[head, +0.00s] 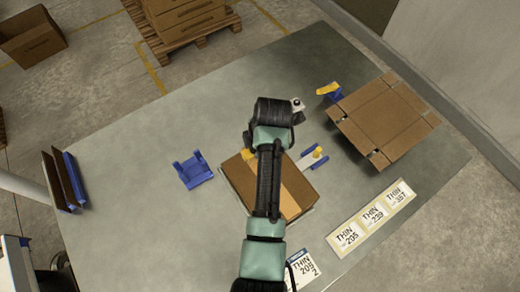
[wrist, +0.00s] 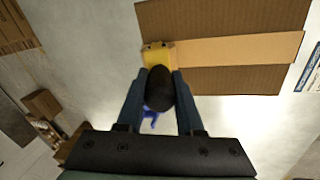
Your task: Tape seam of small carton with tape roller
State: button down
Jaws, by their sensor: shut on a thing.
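The small carton (head: 238,183) lies on the table, partly hidden under my arm in the head view. In the wrist view the carton (wrist: 222,18) shows two brown flaps with a lighter tan band (wrist: 240,50) along the middle; I cannot tell whether the band is tape. My gripper (wrist: 160,85) is shut on the black handle of the tape roller (wrist: 157,55). The roller's yellow head is at the left end of the band, over the carton's edge; contact is unclear. The gripper's fingers are hidden by the arm in the head view.
A blue stand (head: 193,170) is left of the carton. A blue-and-yellow fixture (head: 315,156) is close on its right, another (head: 328,90) beside a larger carton (head: 385,115). Label cards (head: 372,214) lie front right. The table's left part is mostly clear.

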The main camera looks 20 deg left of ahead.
jog(key=shift+w+a, duration=0.35)
jog(key=shift+a, duration=0.05)
jog(key=p+v, duration=0.2)
jog(key=a+p+v, duration=0.1)
jog(key=p+v, duration=0.1)
jog(key=w+p+v, duration=0.1)
jog(key=p+v, duration=0.1)
jog(key=v, duration=0.1)
jog(key=shift+a+r, duration=0.15)
jog(key=shift+r, duration=0.1)
jog(key=shift+s, duration=0.1)
dwell(0.4)
